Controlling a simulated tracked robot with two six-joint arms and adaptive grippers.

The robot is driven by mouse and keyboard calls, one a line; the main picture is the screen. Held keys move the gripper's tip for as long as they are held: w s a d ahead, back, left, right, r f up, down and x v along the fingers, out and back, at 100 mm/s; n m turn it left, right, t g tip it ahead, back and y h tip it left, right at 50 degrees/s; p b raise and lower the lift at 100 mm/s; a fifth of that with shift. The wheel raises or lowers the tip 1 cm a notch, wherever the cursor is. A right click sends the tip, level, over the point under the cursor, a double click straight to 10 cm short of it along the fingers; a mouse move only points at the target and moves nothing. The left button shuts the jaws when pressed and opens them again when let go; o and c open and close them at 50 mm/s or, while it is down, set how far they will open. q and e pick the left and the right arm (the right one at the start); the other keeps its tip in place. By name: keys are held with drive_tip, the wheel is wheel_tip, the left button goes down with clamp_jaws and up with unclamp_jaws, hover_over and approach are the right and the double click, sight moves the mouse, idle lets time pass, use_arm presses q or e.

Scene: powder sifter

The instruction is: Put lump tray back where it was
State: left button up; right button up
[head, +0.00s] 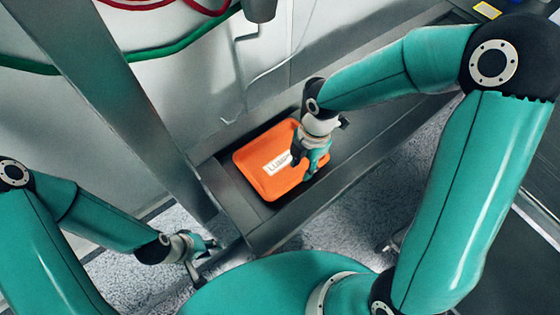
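The lump tray (262,186) is a shallow orange tray with a white label, partly readable as "LUMP". It sits at the near left end of a dark grey metal ledge (226,197). My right gripper (308,166) is at the tray's right side, with its fingers pointing down at the right rim. The fingers overlap the rim and hide part of the label; I cannot tell whether they are closed on it. My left gripper (206,259) is low at the left, apart from the tray and ledge, with its fingers spread and nothing between them.
A grey metal post (125,95) rises left of the tray. A pale wall panel (200,80) with green and red hoses stands behind. The ledge runs bare to the upper right, beneath my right arm. A yellow label (487,10) is at its far end.

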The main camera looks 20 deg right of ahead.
sight(300, 178)
drive_tip(key=shift+s+a+f+b, duration=0.1)
drive_tip(key=shift+f+b, duration=0.1)
drive_tip(key=shift+f, duration=0.65)
drive_tip(key=shift+s+a+f+b, duration=0.1)
drive_tip(key=shift+a+f+b, duration=0.1)
drive_tip(key=shift+f, duration=0.7)
drive_tip(key=shift+s+a+f+b, duration=0.1)
drive_tip(key=shift+f+b, duration=0.1)
drive_tip(key=shift+f, duration=0.65)
drive_tip(key=shift+c, duration=0.4)
clamp_jaws()
